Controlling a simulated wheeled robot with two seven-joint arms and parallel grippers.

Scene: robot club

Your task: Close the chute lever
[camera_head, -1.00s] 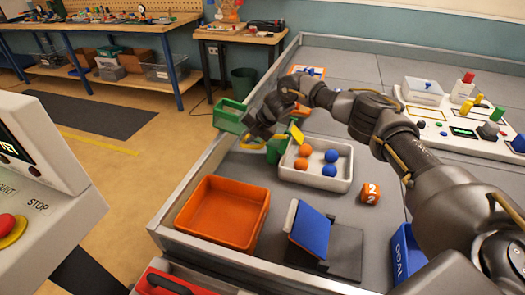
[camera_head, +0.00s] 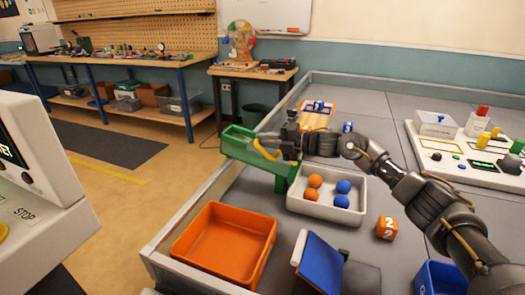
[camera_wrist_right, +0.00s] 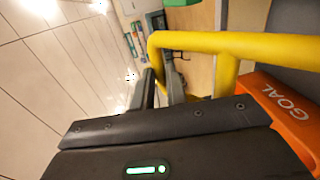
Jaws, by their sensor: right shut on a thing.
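The green chute (camera_head: 240,143) stands at the left edge of the grey table, on a green support beside the white tray. Its yellow lever (camera_head: 266,151) shows at my right gripper (camera_head: 277,145). The right gripper is shut on the lever, and its fingers and wrist hide part of the lever and the chute. In the right wrist view the yellow lever bar (camera_wrist_right: 240,43) crosses close in front of the dark fingers (camera_wrist_right: 163,88). My left gripper is out of view.
The white tray (camera_head: 325,207) holds orange and blue balls close to the chute. An orange bin (camera_head: 222,241), a blue ramp (camera_head: 322,262) and an orange number cube (camera_head: 386,228) lie nearer. A button panel (camera_head: 455,158) stands at the right.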

